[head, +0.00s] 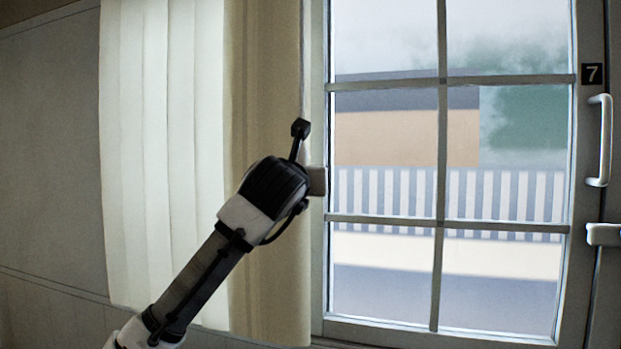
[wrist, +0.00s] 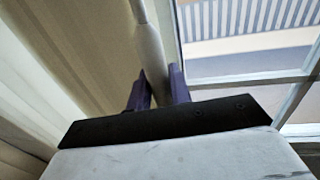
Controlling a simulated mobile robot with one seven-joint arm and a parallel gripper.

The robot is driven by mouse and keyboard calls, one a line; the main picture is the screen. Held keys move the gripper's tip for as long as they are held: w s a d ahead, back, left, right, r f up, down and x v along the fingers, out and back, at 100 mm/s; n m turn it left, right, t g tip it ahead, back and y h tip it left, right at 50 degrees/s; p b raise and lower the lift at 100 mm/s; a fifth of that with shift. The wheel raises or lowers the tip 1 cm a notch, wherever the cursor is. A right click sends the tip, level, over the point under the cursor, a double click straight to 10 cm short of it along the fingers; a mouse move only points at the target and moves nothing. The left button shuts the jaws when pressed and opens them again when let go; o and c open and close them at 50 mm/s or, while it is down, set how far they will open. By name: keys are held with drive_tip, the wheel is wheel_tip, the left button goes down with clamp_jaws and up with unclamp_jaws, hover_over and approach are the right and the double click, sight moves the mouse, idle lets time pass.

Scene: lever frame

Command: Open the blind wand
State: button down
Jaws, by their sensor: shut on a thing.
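The blind wand (wrist: 150,52) is a pale, slim rod that runs down from the top of the wrist view between my two dark fingers. It has a thicker lower part. My gripper (wrist: 160,76) is shut on this wand, one finger on each side. In the head view, my arm reaches up from the lower left to the window's left edge. My wrist hides the fingers and the grip there. The pale vertical blind (head: 165,150) hangs to the left of my wrist.
A beige curtain strip (head: 262,100) hangs between the blind and the window. The paned window (head: 440,150) stands close to the right of my wrist. A white door handle (head: 600,140) is at the far right.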

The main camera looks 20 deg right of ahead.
drive_tip(key=shift+r, duration=0.15)
drive_tip(key=c, duration=1.3)
unclamp_jaws()
drive_tip(key=shift+s, duration=0.1)
drive_tip(key=b+v, duration=0.5)
drive_tip(key=v, duration=0.8)
drive_tip(key=shift+s+a, duration=0.2)
drive_tip(key=shift+s, duration=0.1)
